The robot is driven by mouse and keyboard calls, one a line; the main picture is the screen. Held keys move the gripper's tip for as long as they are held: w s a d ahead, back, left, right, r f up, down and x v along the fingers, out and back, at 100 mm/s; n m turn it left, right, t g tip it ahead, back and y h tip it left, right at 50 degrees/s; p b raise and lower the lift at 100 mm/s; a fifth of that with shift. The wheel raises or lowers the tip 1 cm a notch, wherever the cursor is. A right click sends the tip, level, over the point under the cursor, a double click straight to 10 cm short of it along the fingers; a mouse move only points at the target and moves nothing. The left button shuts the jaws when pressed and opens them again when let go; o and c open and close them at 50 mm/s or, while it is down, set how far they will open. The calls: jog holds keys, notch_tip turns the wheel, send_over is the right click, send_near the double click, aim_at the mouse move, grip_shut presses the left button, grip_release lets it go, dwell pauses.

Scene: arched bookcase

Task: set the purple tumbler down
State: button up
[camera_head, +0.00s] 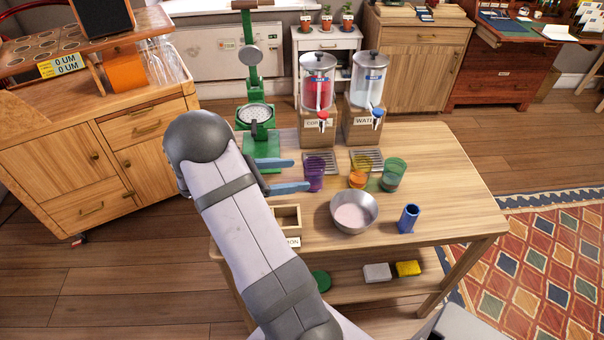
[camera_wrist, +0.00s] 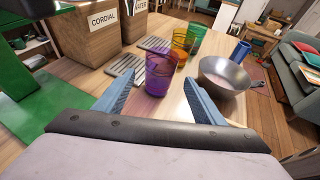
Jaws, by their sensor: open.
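The purple tumbler (camera_head: 315,174) stands upright on the wooden table, just in front of the slotted drip tray (camera_head: 331,159) below the cordial dispenser. In the wrist view the purple tumbler (camera_wrist: 159,74) stands ahead of my fingertips, between their lines. My gripper (camera_head: 300,174) is open, with its blue fingers pointing at the tumbler from the left. In the wrist view my gripper (camera_wrist: 158,88) shows its two blue fingers spread wide, with nothing held between them. The tumbler appears apart from both fingers, though the head view leaves the exact gap unclear.
An orange tumbler (camera_head: 358,176) and a green tumbler (camera_head: 393,175) stand to the right. A metal bowl (camera_head: 366,225), a blue cylinder (camera_head: 408,219) and a wooden box (camera_head: 287,220) are nearer the front. The table's right end is clear.

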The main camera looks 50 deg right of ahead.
jog(key=shift+w+a+r, duration=0.1)
jog(key=shift+a, duration=0.2)
jog(key=shift+o, duration=0.7)
jog(key=shift+r, duration=0.1)
